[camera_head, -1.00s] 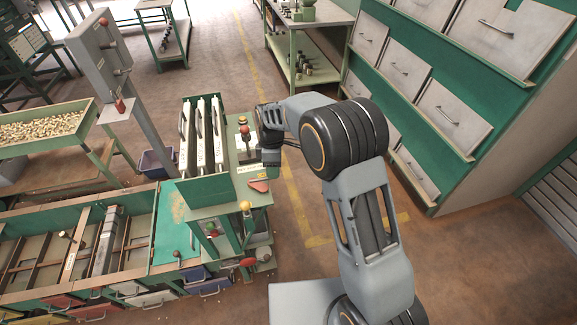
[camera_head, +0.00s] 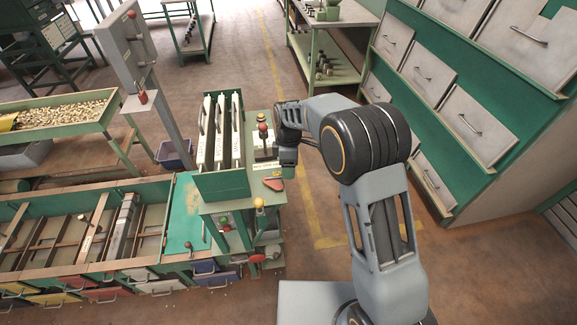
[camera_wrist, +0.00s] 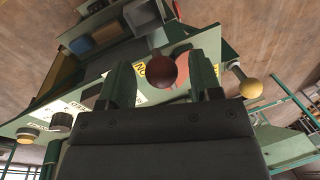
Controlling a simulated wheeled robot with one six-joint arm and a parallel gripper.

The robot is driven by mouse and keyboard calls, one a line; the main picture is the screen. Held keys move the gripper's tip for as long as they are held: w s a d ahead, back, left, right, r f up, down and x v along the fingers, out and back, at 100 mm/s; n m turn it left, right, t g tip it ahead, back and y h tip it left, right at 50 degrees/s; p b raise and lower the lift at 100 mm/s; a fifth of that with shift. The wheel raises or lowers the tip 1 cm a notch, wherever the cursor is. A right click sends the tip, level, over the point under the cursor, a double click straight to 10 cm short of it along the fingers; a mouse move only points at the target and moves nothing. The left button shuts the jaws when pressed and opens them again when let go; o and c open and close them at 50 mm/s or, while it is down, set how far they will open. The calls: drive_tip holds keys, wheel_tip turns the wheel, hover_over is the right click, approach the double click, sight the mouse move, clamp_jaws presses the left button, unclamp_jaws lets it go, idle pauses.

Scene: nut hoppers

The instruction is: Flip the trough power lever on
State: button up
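A lever with a dark red ball knob (camera_head: 263,127) stands on the small panel at the right of the green hopper station. In the wrist view its red ball (camera_wrist: 161,70) shows between my two fingers, in front of a yellow label whose lettering looks like "ON". My gripper (camera_wrist: 162,85) is open, with one finger on each side of the ball. I cannot tell whether either finger touches it. In the head view my gripper (camera_head: 287,156) is beside the panel, just right of the lever, its fingers partly hidden.
A yellow-ball lever (camera_wrist: 250,88) stands close to my gripper's right in the wrist view. A red wedge-shaped plate (camera_head: 273,184) lies on the station's front. White-faced hoppers (camera_head: 220,132) stand left of the lever. Drawer cabinets (camera_head: 455,100) are at the right, with open floor between.

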wheel_tip(320, 180, up, 14)
drive_tip(key=w, duration=0.2)
drive_tip(key=shift+w+f, duration=0.25)
drive_tip(key=shift+w, duration=0.1)
idle(0.6)
